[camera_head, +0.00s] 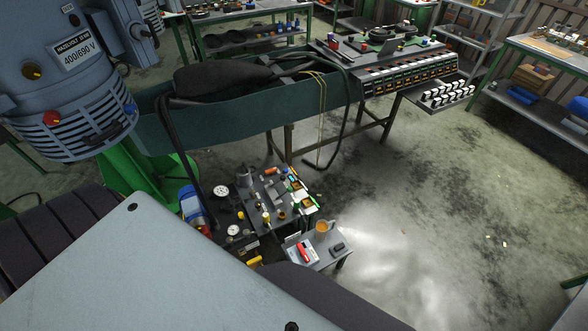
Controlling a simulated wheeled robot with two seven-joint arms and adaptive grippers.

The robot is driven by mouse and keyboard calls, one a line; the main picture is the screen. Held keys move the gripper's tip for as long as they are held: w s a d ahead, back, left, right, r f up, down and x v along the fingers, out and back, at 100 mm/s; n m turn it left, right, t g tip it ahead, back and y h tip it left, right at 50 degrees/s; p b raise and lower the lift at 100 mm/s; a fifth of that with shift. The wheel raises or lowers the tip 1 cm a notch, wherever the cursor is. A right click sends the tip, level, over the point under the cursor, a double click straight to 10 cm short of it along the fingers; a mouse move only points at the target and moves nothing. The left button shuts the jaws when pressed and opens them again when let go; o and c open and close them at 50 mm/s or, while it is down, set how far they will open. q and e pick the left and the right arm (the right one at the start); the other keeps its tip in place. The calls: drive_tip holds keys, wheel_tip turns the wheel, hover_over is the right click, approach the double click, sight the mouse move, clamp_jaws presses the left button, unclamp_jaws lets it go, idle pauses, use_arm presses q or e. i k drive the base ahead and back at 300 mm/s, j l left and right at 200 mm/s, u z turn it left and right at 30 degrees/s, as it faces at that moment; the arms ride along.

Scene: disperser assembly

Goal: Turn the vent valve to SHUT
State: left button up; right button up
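A low dark panel (222,213) with fittings lies ahead of and below me, near the picture's middle. It carries a white round gauge (221,191), a second gauge (233,230), a blue cylinder (191,207) and several small yellow and brass fittings. A yellow handle-like part (254,262) shows at its near edge, partly cut off by a grey surface in front. I cannot tell which fitting is the vent valve, nor read any SHUT marking. Neither of my grippers shows in this view.
A small grey table (327,257) with an orange mug (322,226) and a red item (304,253) stands beside the panel. A large grey machine (70,70) rises at the left. A green trough (240,116) with hoses lies behind. The floor to the right is clear.

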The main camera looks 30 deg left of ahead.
sight(271, 171)
drive_tip(key=l+z, duration=0.2)
drive_tip(key=z, duration=0.2)
drive_tip(key=i+l+z, duration=0.1)
drive_tip(key=z, duration=0.3)
drive_tip(key=i+l+z, duration=0.3)
drive_tip(key=z, duration=0.15)
drive_tip(key=i+l+u, duration=0.1)
drive_tip(key=i, duration=0.4)
drive_tip(key=i+u, duration=0.6)
drive_tip(key=i, duration=0.15)
drive_tip(key=i+u, duration=0.25)
drive_tip(key=i, duration=0.15)
drive_tip(key=i+u, duration=0.65)
drive_tip(key=i+l+u, duration=0.2)
drive_tip(key=i+u, duration=0.15)
drive_tip(key=i, duration=0.2)
drive_tip(key=i+u, duration=0.55)
drive_tip(key=u, duration=0.25)
drive_tip(key=i+u, duration=0.25)
drive_tip(key=u, duration=0.15)
drive_tip(key=i+l+u, duration=0.1)
drive_tip(key=i+u, duration=0.15)
drive_tip(key=u, duration=0.15)
